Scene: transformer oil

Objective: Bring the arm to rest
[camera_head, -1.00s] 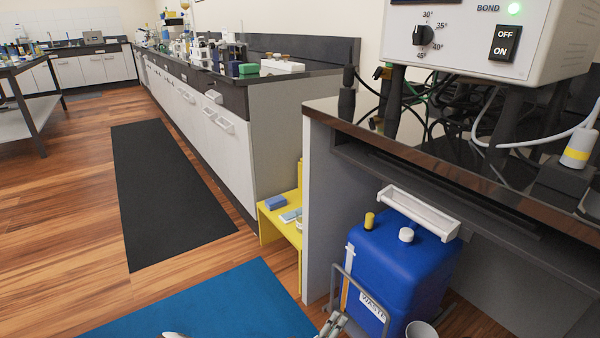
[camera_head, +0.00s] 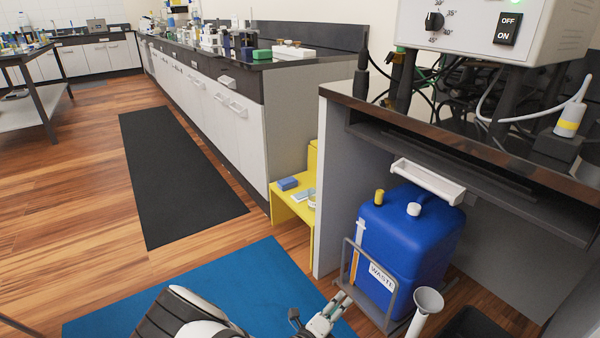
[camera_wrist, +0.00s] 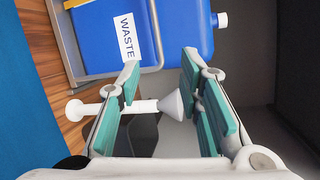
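My gripper (camera_head: 332,312) shows at the bottom of the head view, with part of my arm to its left. In the wrist view its two teal-padded fingers (camera_wrist: 160,78) stand apart, with nothing seen clamped between them. It is in front of the blue waste container (camera_head: 405,238), which also shows at the top of the wrist view (camera_wrist: 180,30). A pale funnel (camera_head: 428,300) stands to the right of my gripper in the head view. In the wrist view the funnel (camera_wrist: 172,104) lies across the view beyond the fingers, its stem partly hidden by the left finger.
A grey metal frame (camera_head: 345,262) surrounds the container's lower part. The bench (camera_head: 460,140) overhangs it, carrying a white instrument (camera_head: 480,45) and cables. A yellow step stool (camera_head: 295,205) stands left of the bench. The blue mat (camera_head: 240,285) and black mat (camera_head: 180,180) are clear.

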